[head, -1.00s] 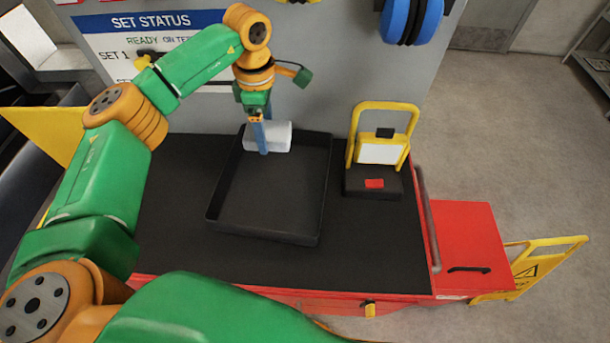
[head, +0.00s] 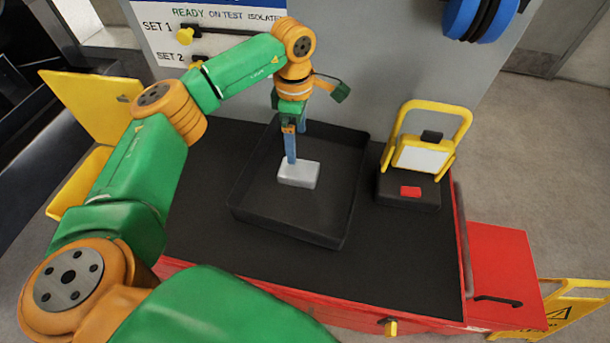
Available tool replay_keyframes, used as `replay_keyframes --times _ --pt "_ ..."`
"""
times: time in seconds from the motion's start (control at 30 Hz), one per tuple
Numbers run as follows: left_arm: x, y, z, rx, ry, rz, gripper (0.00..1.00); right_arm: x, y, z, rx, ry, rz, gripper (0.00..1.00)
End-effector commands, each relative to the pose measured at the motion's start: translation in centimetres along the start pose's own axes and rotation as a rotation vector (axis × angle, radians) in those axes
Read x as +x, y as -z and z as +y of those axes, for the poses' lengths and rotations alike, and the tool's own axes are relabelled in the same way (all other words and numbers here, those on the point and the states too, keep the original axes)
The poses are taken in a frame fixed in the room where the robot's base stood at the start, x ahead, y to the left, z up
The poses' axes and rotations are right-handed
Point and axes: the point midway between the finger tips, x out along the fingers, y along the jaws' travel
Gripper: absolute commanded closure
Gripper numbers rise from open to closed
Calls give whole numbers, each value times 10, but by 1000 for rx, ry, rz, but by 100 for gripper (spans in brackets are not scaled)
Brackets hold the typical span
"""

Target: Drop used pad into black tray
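The used pad (head: 298,175), a whitish-grey block, shows inside the black tray (head: 290,228), near the middle of its floor. My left gripper (head: 294,157) is over the tray, pointing down, with blue fingers. The fingers appear apart, and the nearer fingertip overlaps the pad's back edge in the head view. The pad shows below the fingertips rather than between them. Whether a fingertip still touches it I cannot tell. My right gripper is not in view.
A grey panel with a sign (head: 225,25) rises behind. A yellow floor sign (head: 570,305) stands at lower right. The cart top in front of the tray is clear.

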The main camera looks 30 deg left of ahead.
Motion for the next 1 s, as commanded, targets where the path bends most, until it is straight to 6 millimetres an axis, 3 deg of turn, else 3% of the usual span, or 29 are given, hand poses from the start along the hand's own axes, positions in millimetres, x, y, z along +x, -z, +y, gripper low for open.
replay_keyframes --times 0.13,0.43,0.87,1.0 --pt "-7 0 1 -1 -3 -1 0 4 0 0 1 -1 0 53" --pt "-65 1 0 -1 -2 -2 0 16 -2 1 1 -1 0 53" --pt "-71 2 0 0 0 -1 0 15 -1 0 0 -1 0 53" --pt "-94 2 0 0 0 -2 0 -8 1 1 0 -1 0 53"
